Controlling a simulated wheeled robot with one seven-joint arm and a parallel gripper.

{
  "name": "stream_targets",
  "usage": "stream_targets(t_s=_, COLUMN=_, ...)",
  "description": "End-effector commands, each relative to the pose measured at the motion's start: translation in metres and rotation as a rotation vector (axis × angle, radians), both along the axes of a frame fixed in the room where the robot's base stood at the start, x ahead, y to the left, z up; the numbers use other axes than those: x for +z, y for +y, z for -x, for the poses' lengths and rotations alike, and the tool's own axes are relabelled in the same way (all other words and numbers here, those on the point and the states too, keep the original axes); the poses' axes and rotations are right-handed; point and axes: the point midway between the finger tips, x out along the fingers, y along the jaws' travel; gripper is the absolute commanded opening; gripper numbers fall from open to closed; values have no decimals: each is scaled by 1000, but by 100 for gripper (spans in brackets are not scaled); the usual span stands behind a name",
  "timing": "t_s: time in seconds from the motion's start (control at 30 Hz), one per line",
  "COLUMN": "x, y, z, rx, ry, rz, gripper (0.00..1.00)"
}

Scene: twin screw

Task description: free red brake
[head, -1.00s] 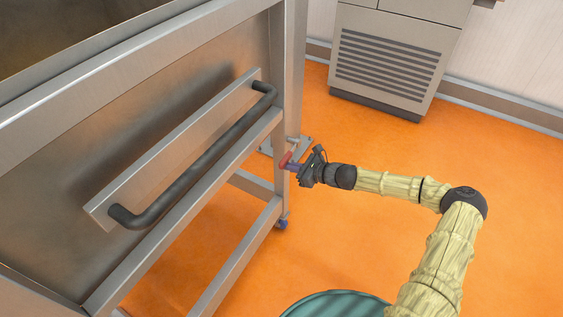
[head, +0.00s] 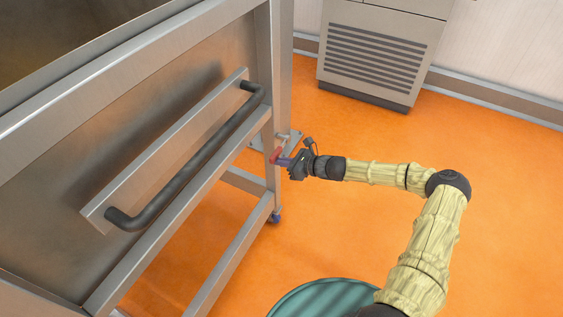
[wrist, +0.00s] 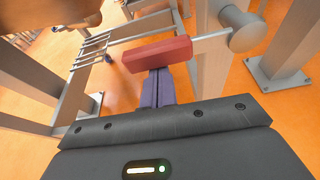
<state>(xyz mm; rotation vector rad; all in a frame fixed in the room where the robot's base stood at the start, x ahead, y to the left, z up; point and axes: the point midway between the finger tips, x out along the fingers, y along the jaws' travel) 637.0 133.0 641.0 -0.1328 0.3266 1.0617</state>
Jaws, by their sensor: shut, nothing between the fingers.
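The red brake (wrist: 157,54) is a red block-shaped grip on a thin metal rod, which runs to a round grey metal hub (wrist: 240,28) at its right in the wrist view. In the head view the red brake (head: 276,156) sits by the cart's near-right leg. My gripper (wrist: 158,78) is shut and empty, its purple fingers together. The fingertips are at the lower edge of the red grip in the wrist view, seeming to touch it; I cannot tell for sure. In the head view my gripper (head: 283,161) reaches the brake from the right.
The steel cart (head: 265,60) with a black handle bar (head: 190,170) fills the left. A blue caster (head: 275,217) is under a leg. A floor plate (wrist: 280,75) lies beside the hub. A vented cabinet (head: 375,60) stands behind.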

Motion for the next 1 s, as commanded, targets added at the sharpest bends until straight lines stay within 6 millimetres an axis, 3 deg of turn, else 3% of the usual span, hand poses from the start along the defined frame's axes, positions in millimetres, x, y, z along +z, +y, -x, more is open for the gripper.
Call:
stream_targets(t_s=0.23, x=-45, y=3, z=1, rx=3, ry=6, rz=2, gripper=0)
stream_targets(t_s=0.3, x=-31, y=-12, z=7, rx=0, ry=4, rz=5, gripper=0)
stream_targets(t_s=0.7, x=-9, y=-73, z=41, rx=1, ry=6, rz=6, gripper=0)
stream_targets(t_s=1.0, x=-6, y=-81, z=47, rx=3, ry=7, rz=4, gripper=0)
